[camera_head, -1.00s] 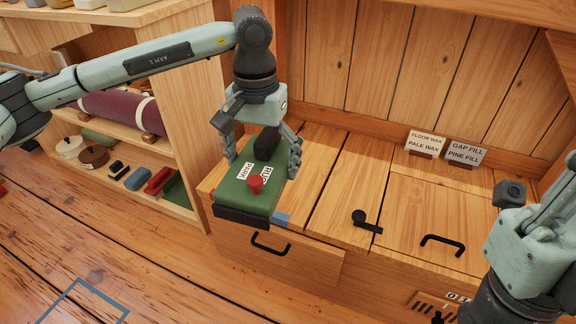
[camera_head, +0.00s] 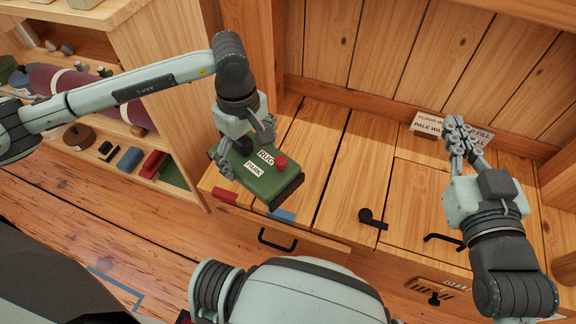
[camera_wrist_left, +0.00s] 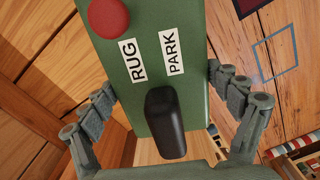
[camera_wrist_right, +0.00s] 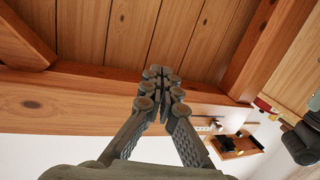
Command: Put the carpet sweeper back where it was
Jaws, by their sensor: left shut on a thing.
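The carpet sweeper (camera_head: 258,182) is a green box with a dark lower edge, a red knob and white RUG and PARK labels. It is over the left end of the wooden bench; I cannot tell whether it touches the top.
A red patch (camera_head: 224,196) and a blue patch (camera_head: 281,215) mark the bench's front edge. A black latch (camera_head: 372,218) and handles sit on the bench. Label cards (camera_head: 470,137) stand behind my right gripper. A blue-grey outline (camera_head: 115,286) marks the floor; shelves (camera_head: 140,160) are left.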

